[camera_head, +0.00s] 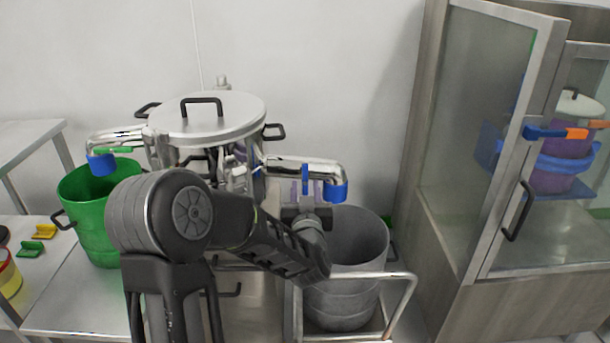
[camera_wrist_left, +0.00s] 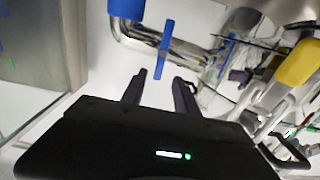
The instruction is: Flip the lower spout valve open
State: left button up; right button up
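A steel vessel (camera_head: 208,118) with a round lid stands at centre, with a bent spout on each side. The right spout (camera_head: 300,164) sits lower in the picture and ends in a blue collar (camera_head: 337,191), also at the top of the left wrist view (camera_wrist_left: 126,8). Its blue valve lever (camera_head: 306,174) points toward my gripper. My left gripper (camera_head: 306,192) is open at this lever. In the left wrist view, the lever (camera_wrist_left: 165,42) has its near end between or just beyond the fingertips (camera_wrist_left: 160,78); contact is unclear. My right gripper is not in view.
A grey bin (camera_head: 362,238) stands under the right spout, on a railed steel frame (camera_head: 402,293). A green bucket (camera_head: 92,222) stands under the left spout (camera_head: 118,137). A glass-door cabinet (camera_head: 478,140) is at right. My left arm hides the vessel's lower front.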

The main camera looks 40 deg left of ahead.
aim_at(305, 175)
pick_arm(q)
jog(key=shift+x, duration=3.95)
jog(key=shift+f, duration=0.1)
jog(key=shift+c, duration=0.4)
grip_shut()
